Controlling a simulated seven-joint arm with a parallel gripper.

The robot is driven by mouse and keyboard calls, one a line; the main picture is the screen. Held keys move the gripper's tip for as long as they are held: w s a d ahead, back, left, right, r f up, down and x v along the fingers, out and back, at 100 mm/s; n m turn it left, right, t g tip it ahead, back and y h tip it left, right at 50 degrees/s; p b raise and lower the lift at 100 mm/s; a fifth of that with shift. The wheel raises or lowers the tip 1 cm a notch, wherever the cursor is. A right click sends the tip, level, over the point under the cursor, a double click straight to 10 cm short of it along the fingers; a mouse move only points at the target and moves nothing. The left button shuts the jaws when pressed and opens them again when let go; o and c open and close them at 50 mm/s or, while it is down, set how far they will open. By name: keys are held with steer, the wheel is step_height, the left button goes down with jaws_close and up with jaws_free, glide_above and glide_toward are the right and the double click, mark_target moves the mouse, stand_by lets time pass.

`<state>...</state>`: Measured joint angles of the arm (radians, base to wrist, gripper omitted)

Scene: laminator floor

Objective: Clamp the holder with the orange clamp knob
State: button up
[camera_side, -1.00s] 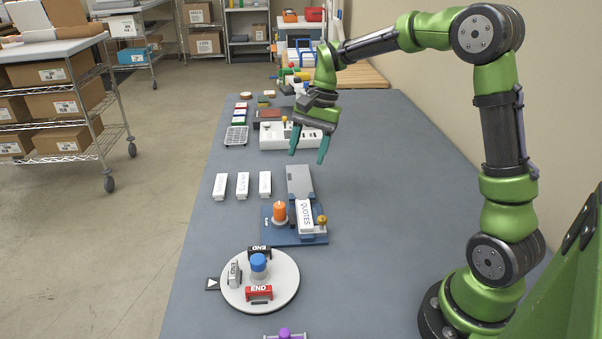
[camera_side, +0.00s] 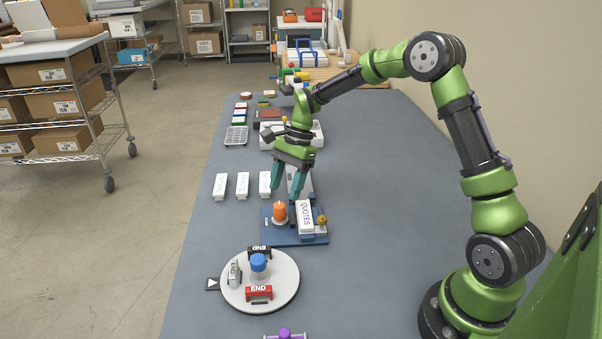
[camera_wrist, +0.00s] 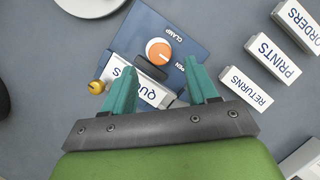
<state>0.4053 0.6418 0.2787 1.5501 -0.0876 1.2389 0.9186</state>
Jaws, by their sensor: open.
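The orange clamp knob (camera_side: 280,211) stands on the left side of the blue clamp base (camera_side: 270,236). In the wrist view the knob (camera_wrist: 159,51) has a white line on top, with "CLAMP" and a partly hidden "OPEN" marked around it. The white holder labelled QUOTES (camera_side: 306,217) lies in the base beside the knob; in the wrist view the holder (camera_wrist: 150,94) is partly hidden by my fingers. A dark bar lies between knob and holder. My gripper (camera_side: 285,196) is open and empty, pointing down just behind and above the knob and holder. A brass knob (camera_side: 322,219) sits at the base's right.
Three white blocks (camera_side: 243,184) stand behind and left; the wrist view reads ORDERS, PRINTS and RETURNS. A white turntable (camera_side: 283,294) with a blue knob (camera_side: 258,262) and END blocks is in front. A white machine (camera_side: 316,131) stands behind. The table's right side is clear.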

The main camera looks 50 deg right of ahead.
mark_target(281, 203)
steer(key=shift+x, duration=2.75)
